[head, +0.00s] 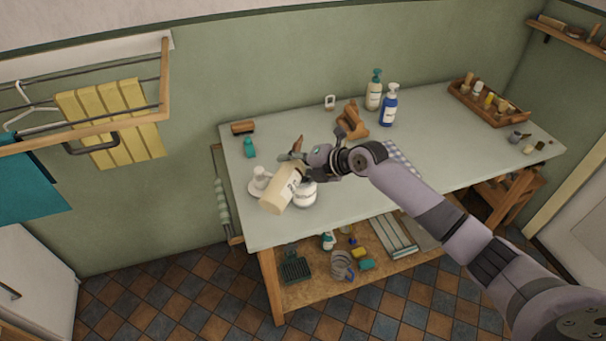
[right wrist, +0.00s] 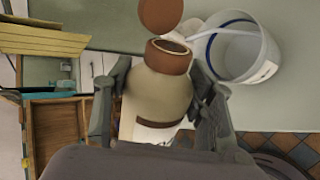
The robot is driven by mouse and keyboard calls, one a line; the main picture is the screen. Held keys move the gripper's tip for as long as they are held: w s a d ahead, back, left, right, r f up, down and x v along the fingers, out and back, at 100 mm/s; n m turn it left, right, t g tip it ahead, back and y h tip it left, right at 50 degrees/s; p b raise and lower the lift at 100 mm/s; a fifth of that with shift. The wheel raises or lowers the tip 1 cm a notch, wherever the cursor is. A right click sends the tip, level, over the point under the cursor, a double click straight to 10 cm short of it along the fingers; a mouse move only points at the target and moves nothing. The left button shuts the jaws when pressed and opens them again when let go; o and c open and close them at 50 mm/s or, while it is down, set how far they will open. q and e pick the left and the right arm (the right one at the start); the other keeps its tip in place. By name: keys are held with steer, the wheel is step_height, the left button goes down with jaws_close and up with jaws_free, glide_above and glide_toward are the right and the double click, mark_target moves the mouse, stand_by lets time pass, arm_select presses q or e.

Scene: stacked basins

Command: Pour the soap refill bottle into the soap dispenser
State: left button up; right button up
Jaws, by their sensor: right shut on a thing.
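My right gripper (head: 292,162) is shut on a cream bottle (head: 281,188), likely the soap refill bottle. It is tilted over the near left part of the table. In the right wrist view the gripper's fingers (right wrist: 160,95) lie on both sides of a cream bottle (right wrist: 158,95) with a brown neck. A white round vessel (head: 305,196) stands close beside the held bottle, partly covered by it and the gripper. A small white vessel (head: 261,174) stands on a white dish (head: 252,191) to the left. I cannot tell which is the soap dispenser. My left gripper is out of view.
A white tub with a blue band (right wrist: 238,55) is near the right finger.

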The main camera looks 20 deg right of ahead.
steer(key=shift+w+d+r+m+g+y+b, duration=0.2)
steer(key=shift+r+m+g+y+b, duration=0.35)
steer(key=shift+b, duration=1.05)
steer(key=shift+w+d+r+m+g+y+b, duration=0.2)
steer(key=shift+m+g+y+b, duration=0.6)
steer(key=shift+b, duration=0.8)
stand_by(1.0)
steer(key=shift+f+m+y+b, duration=0.3)
steer(key=shift+m+b, duration=0.15)
steer(key=shift+b, duration=0.6)
stand_by(0.3)
